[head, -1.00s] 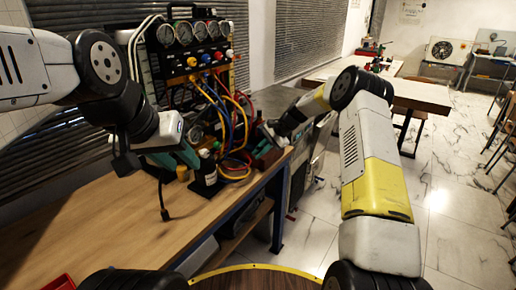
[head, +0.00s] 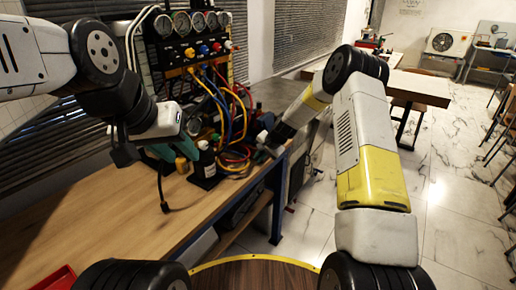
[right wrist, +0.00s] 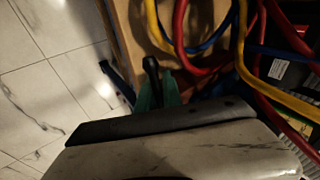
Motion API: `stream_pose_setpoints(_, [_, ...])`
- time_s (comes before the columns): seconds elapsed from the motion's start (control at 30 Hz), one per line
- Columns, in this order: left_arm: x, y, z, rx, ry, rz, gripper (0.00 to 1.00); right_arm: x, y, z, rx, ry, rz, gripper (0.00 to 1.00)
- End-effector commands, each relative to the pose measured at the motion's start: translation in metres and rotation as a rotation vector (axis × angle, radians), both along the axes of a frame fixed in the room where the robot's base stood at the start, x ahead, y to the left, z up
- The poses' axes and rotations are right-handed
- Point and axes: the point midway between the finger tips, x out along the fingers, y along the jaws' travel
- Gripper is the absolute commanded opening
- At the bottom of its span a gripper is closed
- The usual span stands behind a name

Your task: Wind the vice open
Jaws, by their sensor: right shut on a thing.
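My right gripper (right wrist: 158,95) shows its green fingers in the right wrist view, shut on a dark round-ended bar (right wrist: 151,66), which looks like the vice's handle. In the head view the right gripper (head: 268,146) is at the bench's far right corner and is small there. The vice's body cannot be made out clearly; my arm and gripper cover that corner. My left gripper (head: 172,155) hangs above the bench at the left, with teal fingers partly hidden by the wrist. Whether it is open cannot be told.
The wooden bench (head: 110,215) is mostly bare in front. A gauge panel (head: 190,45) with coloured hoses (head: 238,115) stands behind, its hoses close to the right gripper. A dark bottle (head: 205,162) stands near the left gripper. A red tray (head: 60,279) is at the lower left.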

Motion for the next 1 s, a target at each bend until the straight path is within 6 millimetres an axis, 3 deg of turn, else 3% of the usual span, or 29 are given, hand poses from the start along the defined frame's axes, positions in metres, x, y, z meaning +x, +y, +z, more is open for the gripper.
stream_pose_setpoints(0.2, [0.000,0.000,0.000,0.000,0.000,0.000,0.36,0.003,0.005,0.004,0.005,-0.007,0.002,0.00])
stream_pose_setpoints(0.23, [0.000,0.000,0.000,0.000,0.000,0.000,0.36,0.002,0.005,0.004,0.006,-0.008,0.002,0.16])
stream_pose_setpoints(0.3, [0.000,0.000,0.000,0.000,0.000,0.000,0.36,0.002,0.005,0.004,0.005,-0.007,0.002,0.29])
stream_pose_setpoints(0.33, [0.000,0.000,0.000,0.000,0.000,0.000,0.36,0.002,0.005,0.003,0.005,-0.006,0.002,0.32])
stream_pose_setpoints(0.67, [0.000,0.000,0.000,0.000,0.000,0.000,0.36,0.000,0.001,0.005,0.004,-0.004,0.000,0.32])
stream_pose_setpoints(1.0, [0.000,0.000,0.000,0.000,0.000,0.000,0.36,-0.022,-0.018,0.048,0.003,-0.006,0.000,0.32])
